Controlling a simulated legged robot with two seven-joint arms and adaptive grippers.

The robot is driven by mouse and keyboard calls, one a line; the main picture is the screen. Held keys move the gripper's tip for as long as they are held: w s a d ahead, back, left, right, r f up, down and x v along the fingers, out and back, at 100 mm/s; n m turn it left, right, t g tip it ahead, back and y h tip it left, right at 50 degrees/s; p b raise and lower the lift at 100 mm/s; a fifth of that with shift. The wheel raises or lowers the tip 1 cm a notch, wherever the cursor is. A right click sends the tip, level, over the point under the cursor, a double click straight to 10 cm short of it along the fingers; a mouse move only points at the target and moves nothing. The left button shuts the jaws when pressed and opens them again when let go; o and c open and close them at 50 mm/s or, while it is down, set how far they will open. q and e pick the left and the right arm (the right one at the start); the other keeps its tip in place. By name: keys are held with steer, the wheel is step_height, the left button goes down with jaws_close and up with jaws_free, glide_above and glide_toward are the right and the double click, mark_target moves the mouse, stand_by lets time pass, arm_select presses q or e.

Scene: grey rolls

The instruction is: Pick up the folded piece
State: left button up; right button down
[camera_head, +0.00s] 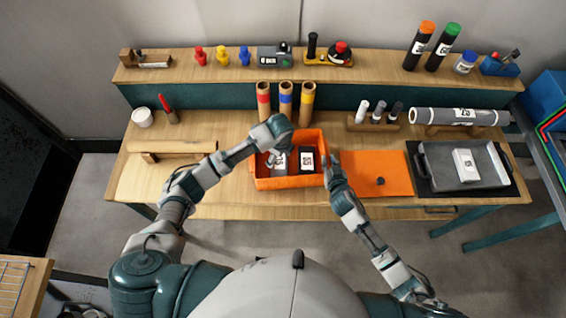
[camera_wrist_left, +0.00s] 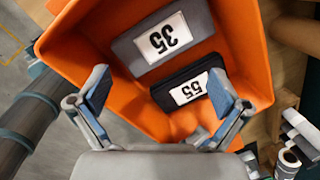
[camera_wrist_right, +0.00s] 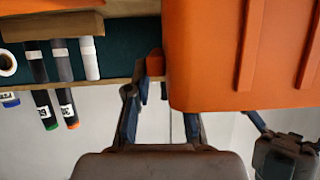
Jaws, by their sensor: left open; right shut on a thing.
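An orange bin (camera_head: 262,183) stands on the bench. I cannot tell which is the named folded piece. My left gripper (camera_wrist_left: 160,94) is open and empty above the bin, its fingers spread either side of the black piece in the picture. My right gripper (camera_head: 331,163) is shut on the bin's right wall (camera_wrist_right: 240,60); its fingertips are partly hidden.
An orange mat (camera_head: 375,172) with a small dark knob lies right of the bin. A grey tray (camera_head: 440,178) with a labelled piece stands further right. Cardboard tubes (camera_head: 285,98) stand behind the bin.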

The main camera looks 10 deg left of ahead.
mark_target(281, 162)
arm_select(q)
steer(key=m, duration=0.2)
steer(key=s+m, duration=0.1)
steer(key=d+m+t, duration=0.1)
steer(key=m, duration=0.1)
steer(key=shift+s+r+m, duration=0.1)
steer(key=shift+s+m, duration=0.2)
steer(key=f+m, duration=0.1)
steer(key=m, duration=0.1)
steer(key=f+m+t, duration=0.1)
steer(key=f+m, duration=0.2)
steer(key=m, duration=0.1)
steer(key=shift+w+d+f+t, duration=0.1)
steer(key=shift+w+f+t, duration=0.3)
steer(key=x, duration=0.5)
steer(key=shift+w+a+f, duration=0.2)
steer(key=shift+w+a, duration=0.2)
steer(key=c, duration=1.3)
